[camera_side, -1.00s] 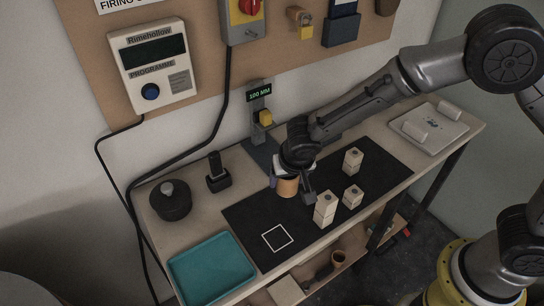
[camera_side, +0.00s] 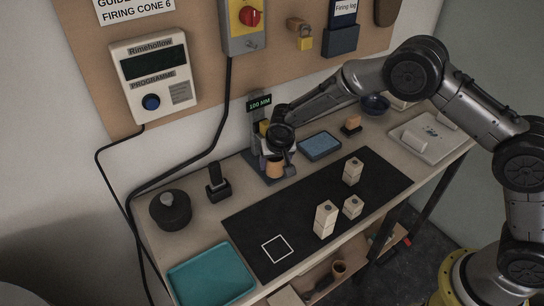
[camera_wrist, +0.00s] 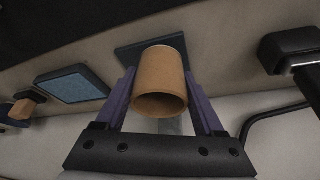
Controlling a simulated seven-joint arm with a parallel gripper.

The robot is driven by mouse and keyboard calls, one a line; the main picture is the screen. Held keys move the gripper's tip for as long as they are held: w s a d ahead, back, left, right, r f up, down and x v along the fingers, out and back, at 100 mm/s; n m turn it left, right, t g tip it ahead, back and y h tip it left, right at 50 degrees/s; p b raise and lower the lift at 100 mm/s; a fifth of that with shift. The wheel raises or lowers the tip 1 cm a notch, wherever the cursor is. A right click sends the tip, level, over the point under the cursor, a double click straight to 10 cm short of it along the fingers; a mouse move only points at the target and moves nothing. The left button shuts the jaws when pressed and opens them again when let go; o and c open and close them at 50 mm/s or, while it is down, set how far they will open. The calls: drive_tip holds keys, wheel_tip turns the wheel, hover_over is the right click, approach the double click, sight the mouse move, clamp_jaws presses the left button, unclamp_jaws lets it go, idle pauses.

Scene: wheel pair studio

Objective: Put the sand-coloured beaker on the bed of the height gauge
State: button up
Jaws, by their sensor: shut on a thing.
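The sand-coloured beaker (camera_side: 274,168) is held upright at the bed of the height gauge. In the wrist view the beaker (camera_wrist: 160,82) sits between my two purple fingers, its open mouth toward the camera. My gripper (camera_wrist: 160,74) is shut on it. In the side view my gripper (camera_side: 275,156) partly covers the beaker's top. The height gauge (camera_side: 256,128) stands by the wall with a green 100 MM display. Its dark bed (camera_side: 288,171) shows around the beaker, and in the wrist view the bed (camera_wrist: 126,54) lies behind it. I cannot tell whether the beaker's base touches the bed.
A blue pad (camera_side: 319,146) and an orange block on a dark stand (camera_side: 352,122) are to the right. A black handled tool in a stand (camera_side: 217,178) is to the left. Pale blocks (camera_side: 325,219) stand on the black mat (camera_side: 290,210). A teal tray (camera_side: 212,270) is at front left.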

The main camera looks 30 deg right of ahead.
drive_tip(key=w, duration=0.1)
drive_tip(key=w+d, duration=0.1)
drive_tip(key=w, duration=0.1)
drive_tip(key=shift+w+d, duration=0.2)
drive_tip(key=shift+w+d+f, duration=0.15)
drive_tip(key=shift+w+f, duration=0.1)
drive_tip(key=shift+w, duration=0.05)
drive_tip(key=shift+f, duration=0.65)
drive_tip(key=o, duration=1.5)
drive_tip(key=shift+s, duration=0.1)
